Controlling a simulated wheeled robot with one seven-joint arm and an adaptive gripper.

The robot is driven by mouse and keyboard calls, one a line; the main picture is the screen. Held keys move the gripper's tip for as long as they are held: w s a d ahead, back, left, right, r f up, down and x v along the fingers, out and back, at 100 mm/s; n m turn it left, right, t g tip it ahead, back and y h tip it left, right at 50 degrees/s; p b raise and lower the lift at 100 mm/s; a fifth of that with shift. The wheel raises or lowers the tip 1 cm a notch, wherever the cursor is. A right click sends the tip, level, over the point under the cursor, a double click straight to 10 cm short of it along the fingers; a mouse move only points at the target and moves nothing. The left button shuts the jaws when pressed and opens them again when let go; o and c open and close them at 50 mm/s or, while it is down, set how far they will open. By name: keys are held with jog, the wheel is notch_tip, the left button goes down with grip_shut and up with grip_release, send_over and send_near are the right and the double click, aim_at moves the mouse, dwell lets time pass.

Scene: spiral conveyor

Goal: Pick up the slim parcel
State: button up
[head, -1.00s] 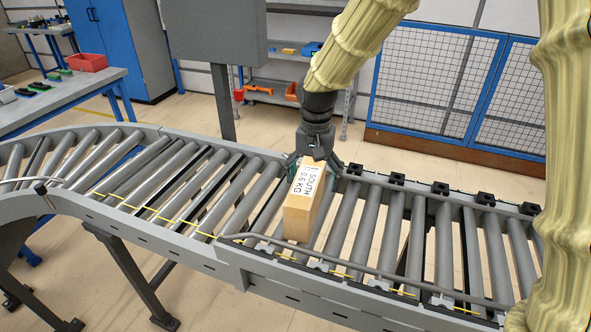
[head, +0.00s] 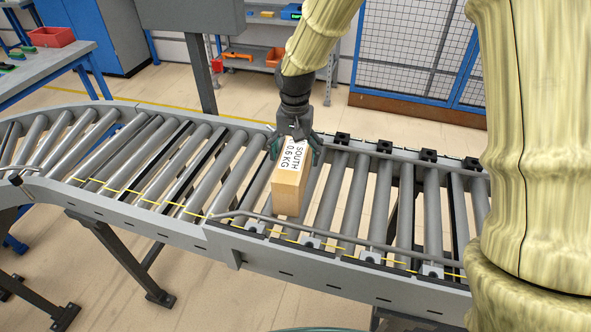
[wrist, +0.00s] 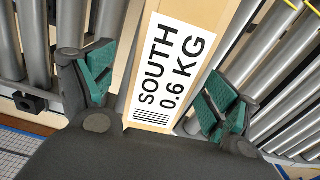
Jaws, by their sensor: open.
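The slim parcel (head: 290,180) is a narrow tan box with a white label reading SOUTH 0.6 KG. It lies on the roller conveyor, near the middle of the head view. My gripper (head: 294,148) is over the parcel's far end, with its fingers on either side. In the wrist view the parcel (wrist: 195,25) runs between the two green-padded fingers of my gripper (wrist: 160,92). The fingers are open, with visible gaps to the parcel's sides. The parcel's far end is partly hidden by my gripper.
The conveyor (head: 170,232) has grey rollers and a front rail (head: 340,238), and curves away at left. Black blocks (head: 384,146) line its far edge. A workbench with a red bin (head: 51,37) stands at back left. A mesh fence (head: 410,50) is behind.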

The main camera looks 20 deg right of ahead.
aim_at(292, 150)
jog(key=w+f, duration=0.2)
jog(key=f, duration=0.1)
jog(key=shift+p, duration=0.4)
jog(key=shift+s+a+f+p, duration=0.15)
jog(key=shift+s+f, duration=0.2)
jog(key=shift+s, duration=0.25)
jog(key=shift+s+d+f+p, duration=0.15)
jog(key=shift+s+f, duration=0.2)
jog(key=shift+s, duration=0.25)
jog(key=shift+w+a+f, duration=0.15)
jog(key=shift+w+f, duration=0.45)
jog(key=shift+w, duration=0.15)
jog(key=shift+c, duration=1.2)
jog(key=shift+s+r, duration=0.35)
jog(key=shift+s, duration=0.1)
jog(key=c, duration=0.7)
jog(key=shift+w+f, duration=0.1)
jog(key=c, duration=0.7)
